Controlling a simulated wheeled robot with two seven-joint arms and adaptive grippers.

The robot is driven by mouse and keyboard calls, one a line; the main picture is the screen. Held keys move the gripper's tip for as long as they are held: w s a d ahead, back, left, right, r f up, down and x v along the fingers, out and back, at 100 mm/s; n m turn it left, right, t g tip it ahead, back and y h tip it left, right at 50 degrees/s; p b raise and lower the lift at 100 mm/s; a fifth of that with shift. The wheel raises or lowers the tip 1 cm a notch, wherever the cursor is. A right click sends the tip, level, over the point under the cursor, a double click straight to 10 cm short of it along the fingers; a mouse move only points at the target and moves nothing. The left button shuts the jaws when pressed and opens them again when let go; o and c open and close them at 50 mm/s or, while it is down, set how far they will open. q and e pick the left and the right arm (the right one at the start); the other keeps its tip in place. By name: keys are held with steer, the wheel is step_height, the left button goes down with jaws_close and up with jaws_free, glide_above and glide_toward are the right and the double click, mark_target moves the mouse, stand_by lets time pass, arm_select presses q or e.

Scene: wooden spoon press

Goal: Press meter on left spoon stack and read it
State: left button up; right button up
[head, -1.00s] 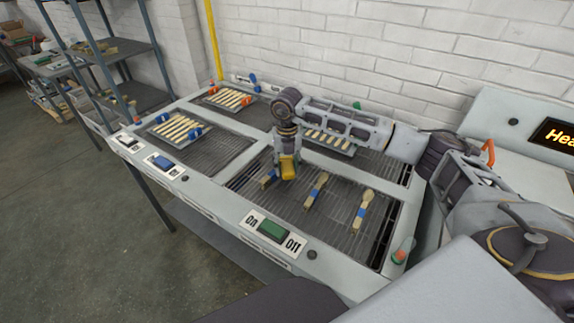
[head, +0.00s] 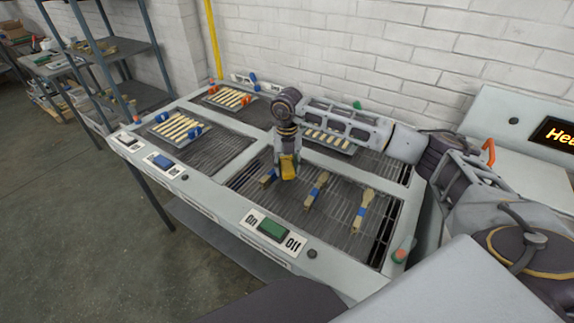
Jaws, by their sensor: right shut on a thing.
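My right gripper (head: 288,163) points down over the near right grate and is shut on a yellow meter (head: 289,168). The meter is at the left spoon stack (head: 267,178), which is mostly hidden behind the gripper and meter. I cannot tell whether the meter touches the stack. The middle spoon stack (head: 316,188) and the right spoon stack (head: 363,210), each with a blue band, lie apart to the right on the same grate. The meter's reading cannot be seen. My left gripper is not in view.
The press table (head: 215,197) has a green on/off switch (head: 272,229) at its front edge and a blue switch (head: 162,161) further left. Trays of spoons (head: 178,128) lie on the other grates. A white brick wall (head: 400,50) stands behind, and a shelf rack (head: 105,50) at left.

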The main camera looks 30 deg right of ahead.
steer(key=shift+r, duration=0.15)
stand_by(0.4)
steer(key=shift+r+p, duration=2.1)
steer(key=shift+r, duration=1.3)
